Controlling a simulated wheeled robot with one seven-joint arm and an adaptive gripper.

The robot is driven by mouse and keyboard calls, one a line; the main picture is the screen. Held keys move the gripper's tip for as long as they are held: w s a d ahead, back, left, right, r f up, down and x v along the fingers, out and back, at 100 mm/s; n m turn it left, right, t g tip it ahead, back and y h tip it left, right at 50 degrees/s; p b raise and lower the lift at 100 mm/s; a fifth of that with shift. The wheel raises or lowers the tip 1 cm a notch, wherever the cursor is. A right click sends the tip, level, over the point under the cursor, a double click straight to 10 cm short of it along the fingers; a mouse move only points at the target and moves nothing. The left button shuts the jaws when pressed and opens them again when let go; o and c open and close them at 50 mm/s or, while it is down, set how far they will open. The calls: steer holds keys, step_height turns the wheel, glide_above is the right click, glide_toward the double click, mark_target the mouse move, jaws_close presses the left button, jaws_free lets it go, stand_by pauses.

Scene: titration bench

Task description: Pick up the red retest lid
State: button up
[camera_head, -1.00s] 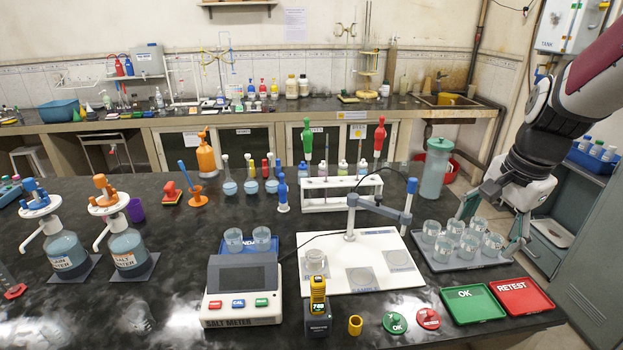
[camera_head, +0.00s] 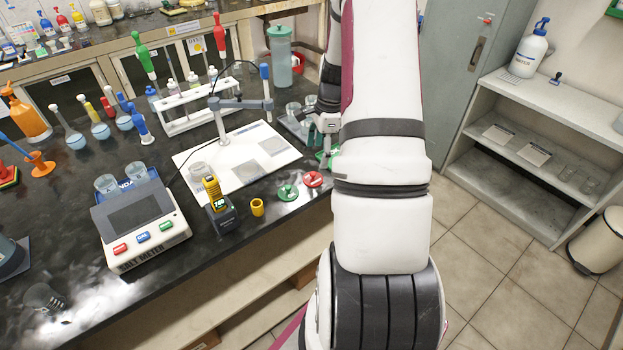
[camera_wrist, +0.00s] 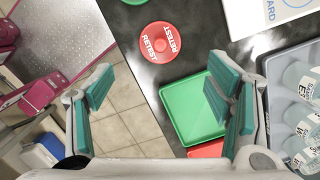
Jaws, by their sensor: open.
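The red retest lid (camera_head: 313,179) is a round disc with a raised knob, lying flat near the bench's front edge in the head view. In the wrist view the red lid (camera_wrist: 160,42) reads RETEST and lies beyond the fingertips, near the top middle. My gripper (camera_wrist: 160,88) is open and empty, with its teal fingers wide apart and the lid apart from both. In the head view my arm hides most of my gripper. The green lid (camera_head: 288,192) lies just left of the red one; only its edge shows in the wrist view.
A green tray (camera_wrist: 193,110) and part of a red tray (camera_wrist: 206,149) lie under my right finger. A grey tray (camera_wrist: 275,75) of beakers stands at the right.

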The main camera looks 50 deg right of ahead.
mark_target(314, 173)
steer(key=shift+w+a+f+p, duration=0.2)
steer(key=shift+f+p, duration=0.1)
steer(key=shift+f, duration=1.1)
steer(key=shift+w+a+f+p, duration=0.1)
steer(key=shift+a+f+p, duration=0.15)
steer(key=shift+f, duration=1.1)
steer(key=shift+w+a+f+p, duration=0.15)
steer(key=shift+f+p, duration=0.2)
steer(key=shift+f, duration=1.05)
steer(key=shift+c, duration=0.3)
steer(key=c, duration=0.9)
